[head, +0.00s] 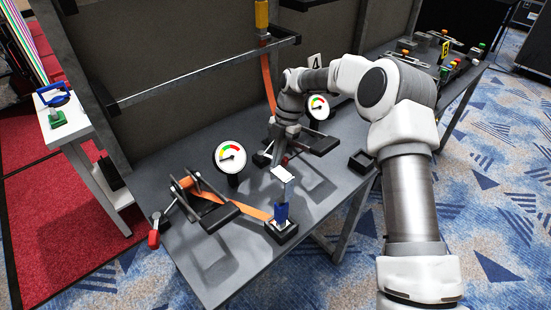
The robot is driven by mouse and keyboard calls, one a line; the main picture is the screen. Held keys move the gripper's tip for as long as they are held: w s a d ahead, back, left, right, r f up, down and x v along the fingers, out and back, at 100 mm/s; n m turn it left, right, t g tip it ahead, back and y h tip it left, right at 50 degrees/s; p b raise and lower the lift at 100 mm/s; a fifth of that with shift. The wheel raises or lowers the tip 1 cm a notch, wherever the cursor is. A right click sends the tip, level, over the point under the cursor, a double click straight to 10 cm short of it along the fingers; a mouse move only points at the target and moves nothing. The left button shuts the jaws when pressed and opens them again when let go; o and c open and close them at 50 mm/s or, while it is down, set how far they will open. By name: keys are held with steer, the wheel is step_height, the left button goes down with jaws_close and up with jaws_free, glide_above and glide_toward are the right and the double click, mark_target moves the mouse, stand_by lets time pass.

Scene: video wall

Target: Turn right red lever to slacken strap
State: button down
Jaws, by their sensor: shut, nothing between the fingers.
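My gripper (277,156) is shut and empty, pointing down at the right ratchet on the grey bench. A small patch of red, seemingly the right red lever (285,161), shows right beside my fingertips. Most of this lever is hidden by my gripper, and I cannot tell whether they touch. The right ratchet's dark base (318,144) lies to the right of my gripper. An orange strap (268,88) runs down from a yellow fitting (262,14) towards it, its lower end hidden by my arm. A round gauge (318,107) with coloured sectors stands behind.
The left ratchet (208,208) has its own red lever (153,239), orange strap and gauge (230,156). A blue clamp (282,214) stands upright at the bench's front. An empty dark square holder (361,162) sits right of my gripper. A metal rail (205,72) crosses above the bench.

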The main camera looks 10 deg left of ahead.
steer(key=shift+d, duration=0.15)
steer(key=shift+d, duration=0.65)
steer(key=shift+r, duration=0.1)
